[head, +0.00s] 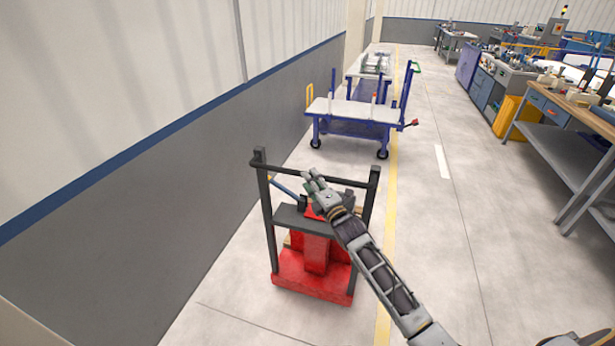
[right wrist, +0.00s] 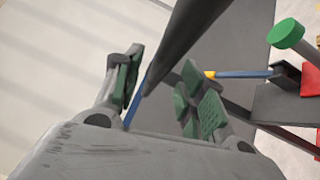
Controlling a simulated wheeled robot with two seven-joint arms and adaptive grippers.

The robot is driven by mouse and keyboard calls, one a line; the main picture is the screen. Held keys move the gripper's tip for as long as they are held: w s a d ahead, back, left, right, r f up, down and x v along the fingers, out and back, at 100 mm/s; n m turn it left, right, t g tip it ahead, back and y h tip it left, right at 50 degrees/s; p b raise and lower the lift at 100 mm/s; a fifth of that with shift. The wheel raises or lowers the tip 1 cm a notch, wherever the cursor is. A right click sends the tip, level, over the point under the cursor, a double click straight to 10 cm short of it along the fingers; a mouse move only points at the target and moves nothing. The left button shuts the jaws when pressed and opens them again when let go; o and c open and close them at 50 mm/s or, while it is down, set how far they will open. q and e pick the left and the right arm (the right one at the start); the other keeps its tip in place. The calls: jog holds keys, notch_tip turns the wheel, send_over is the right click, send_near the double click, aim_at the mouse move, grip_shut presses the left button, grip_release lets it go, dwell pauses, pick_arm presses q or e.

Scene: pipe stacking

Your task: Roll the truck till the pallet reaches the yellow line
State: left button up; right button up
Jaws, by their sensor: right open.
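The red truck (head: 312,258) stands on the floor in the head view, with a black upright frame and a black crossbar handle (head: 285,167) at its top. My right gripper (head: 309,178) is at this crossbar. In the right wrist view its green-padded fingers (right wrist: 158,92) are spread apart, and the dark bar (right wrist: 185,35) runs into the space between them; I cannot tell whether they touch it. Small wooden bits beside the red body may be the pallet, mostly hidden by the truck. A yellow line (head: 391,205) runs lengthwise on the floor to the right of the truck. My left gripper is out of view.
A blue cart (head: 352,110) with a white top stands beyond the truck. A grey wall (head: 150,235) with a blue stripe runs along the left. A workbench (head: 565,140) stands at the right. The floor between line and bench is clear.

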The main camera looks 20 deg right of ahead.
jog(key=shift+x, duration=1.05)
jog(key=shift+w, duration=0.4)
jog(key=shift+w+a, duration=0.1)
jog(key=c, duration=0.5)
grip_shut()
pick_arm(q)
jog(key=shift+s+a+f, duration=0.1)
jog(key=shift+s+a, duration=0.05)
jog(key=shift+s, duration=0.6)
